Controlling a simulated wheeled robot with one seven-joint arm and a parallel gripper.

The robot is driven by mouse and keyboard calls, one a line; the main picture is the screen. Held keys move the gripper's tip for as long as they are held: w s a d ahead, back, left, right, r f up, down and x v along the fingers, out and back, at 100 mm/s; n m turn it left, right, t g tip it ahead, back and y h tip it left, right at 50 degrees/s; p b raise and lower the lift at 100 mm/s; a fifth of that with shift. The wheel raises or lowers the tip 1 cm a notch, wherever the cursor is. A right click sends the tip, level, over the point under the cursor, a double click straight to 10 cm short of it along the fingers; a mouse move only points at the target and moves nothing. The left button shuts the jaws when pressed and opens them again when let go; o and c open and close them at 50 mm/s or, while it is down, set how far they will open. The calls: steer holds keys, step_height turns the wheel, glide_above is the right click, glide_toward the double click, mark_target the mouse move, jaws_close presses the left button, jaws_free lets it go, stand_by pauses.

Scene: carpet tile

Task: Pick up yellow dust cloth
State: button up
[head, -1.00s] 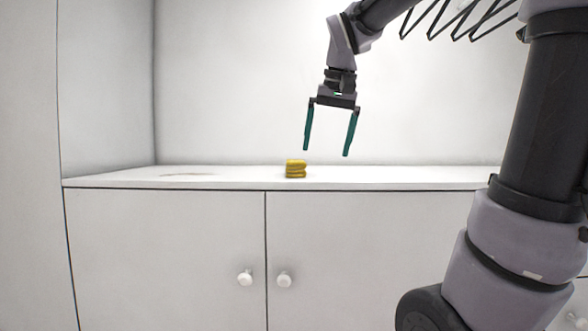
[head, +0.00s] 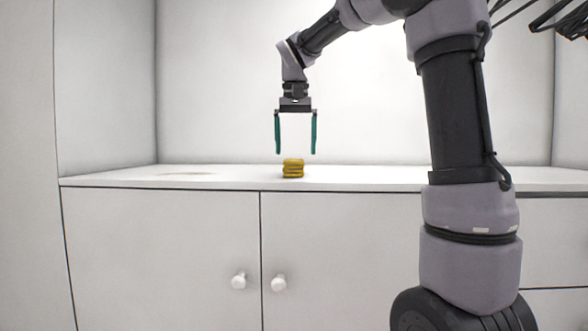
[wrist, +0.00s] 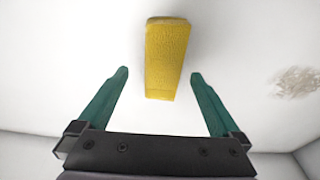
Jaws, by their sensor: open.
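The yellow dust cloth (head: 293,169) is a small folded stack lying on the white counter (head: 370,178). In the wrist view the cloth (wrist: 167,58) shows as a yellow oblong, just beyond the fingertips and roughly centred between them. My gripper (head: 295,152) points straight down above the cloth, its two teal fingers spread to either side of it. In the wrist view my gripper (wrist: 160,75) is open with nothing between its fingers. The fingertips look a little higher than the cloth's top in the head view.
A faint brownish stain (head: 187,174) marks the counter to the left; it also shows in the wrist view (wrist: 297,81). White cabinet doors with round knobs (head: 239,282) are below. A back wall (head: 220,80) and side panels enclose the counter. The surface around the cloth is clear.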

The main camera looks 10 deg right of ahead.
steer(key=f, duration=0.2)
steer(key=w+f, duration=0.1)
steer(key=f, duration=0.1)
steer(key=shift+w+a+f, duration=0.1)
steer(key=shift+f, duration=0.2)
steer(key=c, duration=1.4)
steer(key=shift+o, duration=0.2)
steer(key=shift+r, duration=5.1)
